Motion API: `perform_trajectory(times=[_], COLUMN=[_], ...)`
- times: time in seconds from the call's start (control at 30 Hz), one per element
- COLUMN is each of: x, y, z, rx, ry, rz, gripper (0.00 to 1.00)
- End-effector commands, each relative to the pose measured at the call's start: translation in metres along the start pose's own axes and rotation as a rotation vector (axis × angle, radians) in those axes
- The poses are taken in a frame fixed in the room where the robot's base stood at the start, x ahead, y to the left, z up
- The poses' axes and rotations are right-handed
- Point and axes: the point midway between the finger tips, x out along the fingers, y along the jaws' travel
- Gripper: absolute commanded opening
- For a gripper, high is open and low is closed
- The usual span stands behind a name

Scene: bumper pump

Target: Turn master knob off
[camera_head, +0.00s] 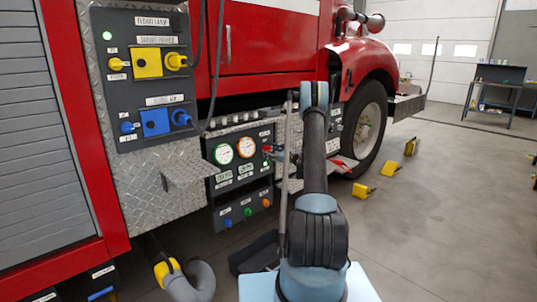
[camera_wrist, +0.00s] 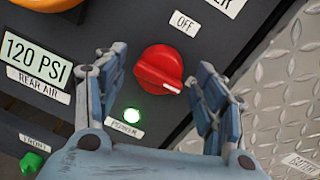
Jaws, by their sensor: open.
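The red master knob (camera_wrist: 160,69) is round with a white pointer line, on a dark panel in the wrist view. Its pointer is toward the lower right, away from the "OFF" label (camera_wrist: 185,23) above it. A green light (camera_wrist: 131,115) glows below the knob, beside a small label. My gripper (camera_wrist: 166,80) is open, with one finger left and one right of the knob. I cannot tell whether either finger touches it. In the head view my arm reaches toward the pump panel (camera_head: 239,165), and my gripper is not clearly visible there.
A "120 PSI" gauge label (camera_wrist: 37,61) and a green knob (camera_wrist: 32,163) are left of my gripper. Diamond plate (camera_wrist: 280,85) lies to the right. A yellow-ended hose (camera_head: 166,270) is low at left.

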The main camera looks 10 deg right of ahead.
Motion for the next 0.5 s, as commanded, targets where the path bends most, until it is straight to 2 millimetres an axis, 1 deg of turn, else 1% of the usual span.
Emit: perform_trajectory(times=[0.1, 0.2, 0.47, 0.5], x=[0.0093, 0.0129, 0.0139, 0.0138], y=[-0.0002, -0.0003, -0.0001, -0.0002], z=[-0.0001, 0.0001, 0.0002, 0.0002], rx=[0.000, 0.000, 0.000, 0.000], ry=[0.000, 0.000, 0.000, 0.000], rz=[-0.001, 0.000, 0.000, 0.000], gripper=[0.64, 0.64, 0.64, 0.60])
